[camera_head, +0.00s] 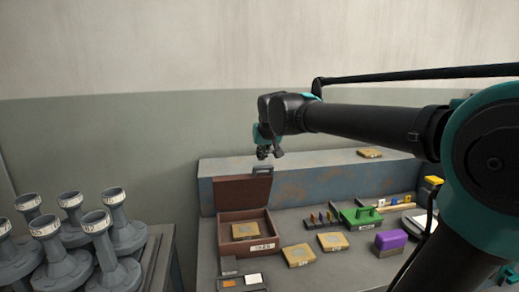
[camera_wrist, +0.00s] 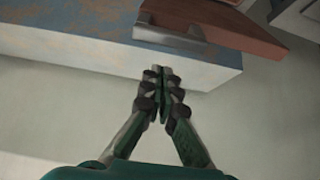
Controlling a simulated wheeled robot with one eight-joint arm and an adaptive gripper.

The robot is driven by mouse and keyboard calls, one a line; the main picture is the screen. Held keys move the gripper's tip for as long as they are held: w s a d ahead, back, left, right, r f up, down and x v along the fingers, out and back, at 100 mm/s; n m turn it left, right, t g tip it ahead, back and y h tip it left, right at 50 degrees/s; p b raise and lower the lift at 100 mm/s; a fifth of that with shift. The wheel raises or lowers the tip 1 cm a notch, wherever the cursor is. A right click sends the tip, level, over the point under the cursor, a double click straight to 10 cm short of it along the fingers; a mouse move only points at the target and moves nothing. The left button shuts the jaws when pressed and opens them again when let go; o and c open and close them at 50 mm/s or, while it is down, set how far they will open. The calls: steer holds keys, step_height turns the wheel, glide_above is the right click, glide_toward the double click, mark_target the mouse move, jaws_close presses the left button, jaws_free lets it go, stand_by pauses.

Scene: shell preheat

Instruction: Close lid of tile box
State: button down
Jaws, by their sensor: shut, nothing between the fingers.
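The tile box (camera_head: 222,244) is a brown box on the workbench with a tan tile (camera_head: 245,231) inside. Its brown lid (camera_head: 243,194) stands open, raised at the back against the blue ledge. A grey handle (camera_head: 262,171) is at the lid's top edge. In the wrist view the lid (camera_wrist: 225,25) and its handle (camera_wrist: 168,40) show at the top, by the ledge. My gripper (camera_head: 263,154) is above the lid's top edge, and its fingers (camera_wrist: 161,70) are shut and empty. In the wrist view the fingertips appear apart from the handle.
The blue ledge (camera_head: 330,178) runs along the back of the workbench. Tan tiles (camera_head: 298,255), a green holder (camera_head: 362,217) and a purple block (camera_head: 390,241) lie right of the box. Several grey flanged parts (camera_head: 122,230) stand on a table at left. My arm spans the upper right.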

steer(key=s+d+f+t+y, duration=0.1)
steer(key=s+d+f+t, duration=0.2)
steer(key=s+f, duration=1.15)
steer(key=shift+s+d+f, duration=0.2)
steer(key=shift+s+f, duration=0.6)
steer(key=shift+f, duration=0.85)
steer(key=shift+s+d+f, duration=0.15)
steer(key=shift+s+f, duration=0.7)
steer(key=shift+f, duration=0.75)
steer(key=shift+s+d+f, duration=0.2)
steer(key=shift+s+f, duration=0.6)
steer(key=shift+f, duration=0.85)
steer(key=shift+w+a+f, duration=0.1)
steer(key=shift+w, duration=0.1)
steer(key=shift+w, duration=0.1)
